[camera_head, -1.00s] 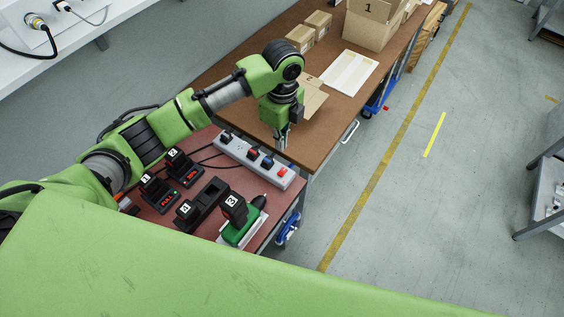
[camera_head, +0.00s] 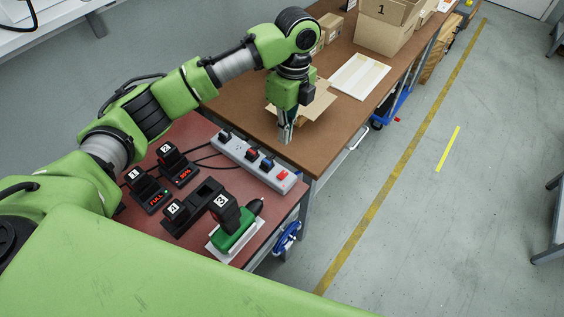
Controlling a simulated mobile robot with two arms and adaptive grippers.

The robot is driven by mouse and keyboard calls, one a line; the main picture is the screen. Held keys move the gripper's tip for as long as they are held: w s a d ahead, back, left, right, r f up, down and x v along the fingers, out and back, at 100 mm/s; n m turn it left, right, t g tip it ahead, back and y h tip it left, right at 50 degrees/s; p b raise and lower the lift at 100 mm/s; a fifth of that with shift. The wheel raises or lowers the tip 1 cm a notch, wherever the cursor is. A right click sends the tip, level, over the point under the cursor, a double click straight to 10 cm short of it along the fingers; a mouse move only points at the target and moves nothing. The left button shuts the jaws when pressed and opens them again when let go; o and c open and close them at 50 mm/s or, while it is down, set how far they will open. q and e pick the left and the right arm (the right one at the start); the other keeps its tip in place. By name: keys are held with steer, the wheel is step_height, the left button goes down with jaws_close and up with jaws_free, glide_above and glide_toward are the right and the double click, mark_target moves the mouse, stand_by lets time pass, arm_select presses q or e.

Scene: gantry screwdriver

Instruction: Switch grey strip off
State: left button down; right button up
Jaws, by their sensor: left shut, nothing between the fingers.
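The grey power strip (camera_head: 256,162) lies along the far edge of the red-brown table, with several plugs in it. A red switch (camera_head: 282,175) sits at its right end. I cannot tell whether the switch is on or off. My left gripper (camera_head: 285,139) is shut and empty. It points down, and in the picture its tips are just above the strip's right half, in front of the brown table. I cannot tell if they touch anything. My right gripper is not in view.
Boxes (camera_head: 386,33) and a white board (camera_head: 360,76) are on the brown table (camera_head: 330,120). The floor at right is mostly clear.

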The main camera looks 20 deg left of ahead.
mark_target(280, 177)
arm_select(q)
steer(key=f, duration=0.4)
steer(key=s+f+p, duration=0.1)
steer(key=f, duration=0.4)
steer(key=f+p, duration=0.1)
steer(key=f, duration=0.4)
steer(key=shift+s+a, duration=0.3)
steer(key=shift+s+f+p, duration=0.15)
steer(key=shift+s+p, duration=0.1)
steer(key=shift+p, duration=0.6)
steer(key=shift+f, duration=0.25)
steer(key=shift+b, duration=0.3)
steer(key=shift+w, duration=0.1)
